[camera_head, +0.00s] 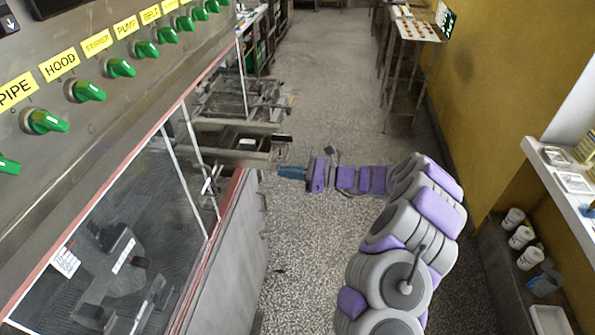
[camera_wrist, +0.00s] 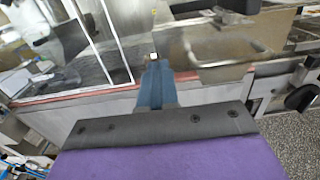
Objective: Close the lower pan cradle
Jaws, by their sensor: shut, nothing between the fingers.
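A metal cradle (camera_head: 240,158) sticks out to the right from the end of the machine, with a pan-like opening and a dark handle (camera_head: 283,138) near its outer end. In the wrist view a grey metal pan (camera_wrist: 220,52) with sloping sides lies just right of and beyond my fingers. I cannot tell for sure which part is the lower cradle. My gripper (camera_head: 284,172) has blue fingers, which show shut and empty in the wrist view (camera_wrist: 155,68). It points left toward the machine, close to the cradle's outer end; I cannot tell whether they touch.
The machine's glass-sided housing (camera_head: 110,250) with a red edge fills the left, under a panel of green knobs (camera_head: 120,68). A rack table (camera_head: 415,35) stands at the back right. A shelf and white tubs (camera_head: 520,237) line the right wall.

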